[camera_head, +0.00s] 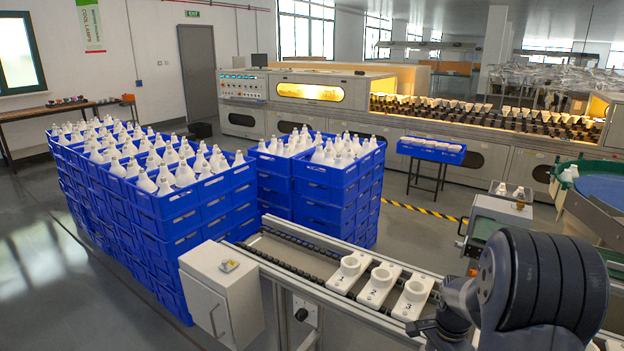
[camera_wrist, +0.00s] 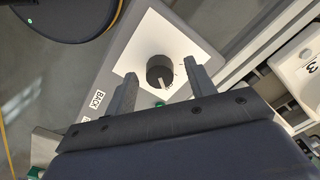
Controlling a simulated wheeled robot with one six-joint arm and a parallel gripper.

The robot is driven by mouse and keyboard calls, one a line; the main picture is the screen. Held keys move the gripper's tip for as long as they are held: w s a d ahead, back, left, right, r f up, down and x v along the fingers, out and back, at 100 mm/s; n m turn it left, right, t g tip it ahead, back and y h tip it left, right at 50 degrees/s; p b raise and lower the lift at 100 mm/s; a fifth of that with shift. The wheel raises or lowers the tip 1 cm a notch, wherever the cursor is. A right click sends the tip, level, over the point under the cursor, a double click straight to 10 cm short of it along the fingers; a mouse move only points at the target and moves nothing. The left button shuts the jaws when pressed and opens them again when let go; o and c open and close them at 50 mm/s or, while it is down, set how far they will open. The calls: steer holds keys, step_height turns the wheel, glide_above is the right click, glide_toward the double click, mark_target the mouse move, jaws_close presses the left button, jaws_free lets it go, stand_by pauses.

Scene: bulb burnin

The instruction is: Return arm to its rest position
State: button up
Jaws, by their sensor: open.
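My gripper (camera_wrist: 161,72) is open, with its two dark fingers spread apart in the wrist view. A black rotary knob (camera_wrist: 159,70) on a white panel (camera_wrist: 185,35) shows between the fingers. I cannot tell how far the fingertips are from it.
White holders marked 1 (camera_head: 350,272), 2 (camera_head: 380,282) and 3 (camera_head: 413,296) sit empty on the conveyor beside my arm. A grey control box (camera_head: 503,212) stands behind. Stacked blue crates (camera_head: 185,228) of white bulbs stand left. Floor is open at far left.

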steer(key=shift+f+n, duration=0.15)
steer(key=shift+n, duration=0.15)
steer(key=n, duration=0.6)
steer(key=shift+p, duration=0.35)
steer(key=n+p, duration=0.1)
steer(key=n, duration=0.6)
steer(key=shift+w+r+n, duration=0.1)
steer(key=shift+r+n, duration=0.2)
steer(key=shift+r, duration=0.15)
step_height(320, 180, up, 9)
steer(key=shift+f, duration=0.1)
